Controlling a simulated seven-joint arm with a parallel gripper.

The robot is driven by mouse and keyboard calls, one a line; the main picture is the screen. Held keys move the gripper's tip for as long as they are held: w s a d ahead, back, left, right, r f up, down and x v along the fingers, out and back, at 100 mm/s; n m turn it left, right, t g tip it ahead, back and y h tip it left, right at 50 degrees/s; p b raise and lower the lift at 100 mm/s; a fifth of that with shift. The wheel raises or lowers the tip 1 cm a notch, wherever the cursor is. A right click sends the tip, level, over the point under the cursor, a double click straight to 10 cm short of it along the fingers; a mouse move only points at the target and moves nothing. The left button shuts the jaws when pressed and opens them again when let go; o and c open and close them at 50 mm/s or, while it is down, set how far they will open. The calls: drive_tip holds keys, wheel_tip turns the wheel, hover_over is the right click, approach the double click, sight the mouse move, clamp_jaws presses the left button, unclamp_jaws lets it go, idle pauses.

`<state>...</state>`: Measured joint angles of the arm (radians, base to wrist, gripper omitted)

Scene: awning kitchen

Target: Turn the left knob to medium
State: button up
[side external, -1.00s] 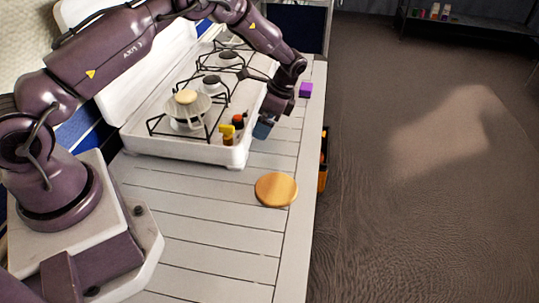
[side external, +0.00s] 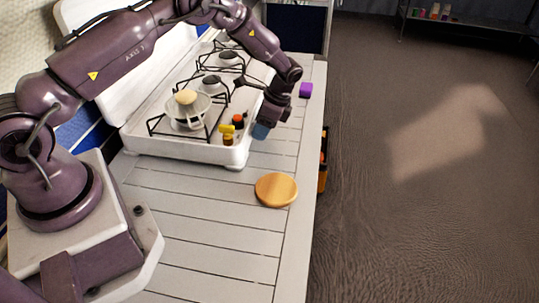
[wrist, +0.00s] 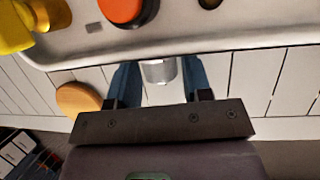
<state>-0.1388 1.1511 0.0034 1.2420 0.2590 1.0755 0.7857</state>
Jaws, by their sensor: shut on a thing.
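The white stove (side external: 190,152) stands on the slatted counter, its front edge facing right in the side view. My gripper (side external: 262,130) is low at this front edge, its blue fingertips pointing at the stove. In the wrist view my gripper (wrist: 160,78) has a short silver knob (wrist: 158,70) between its two blue fingers, and it is shut on it. The knob sticks out from the white front of the stove. In the side view my gripper hides the knob. I cannot read its turn angle or any mark, and no other knob is clear.
A yellow item (side external: 227,129) and a red-topped jar (side external: 238,121) stand on the stove top close to my gripper. A pot (side external: 187,112) sits on a burner.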

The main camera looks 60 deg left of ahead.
drive_tip(key=shift+s+d+n+t+y, duration=0.1)
drive_tip(key=shift+d+n+t+y, duration=0.05)
drive_tip(key=shift+t+y, duration=0.45)
drive_tip(key=shift+s+d+n+t+y, duration=0.1)
drive_tip(key=shift+d+n+t+y, duration=0.05)
drive_tip(key=shift+t+y, duration=0.45)
drive_tip(key=shift+s+f+n+t+y, duration=0.1)
drive_tip(key=shift+n+t+y, duration=0.2)
drive_tip(key=shift+t+y, duration=0.9)
drive_tip(key=o, duration=1.4)
drive_tip(key=shift+c, duration=0.2)
drive_tip(key=shift+d, duration=0.1)
drive_tip(key=a+v, duration=0.1)
drive_tip(key=v, duration=0.5)
drive_tip(key=shift+d+r, duration=0.2)
drive_tip(key=shift+r, duration=0.4)
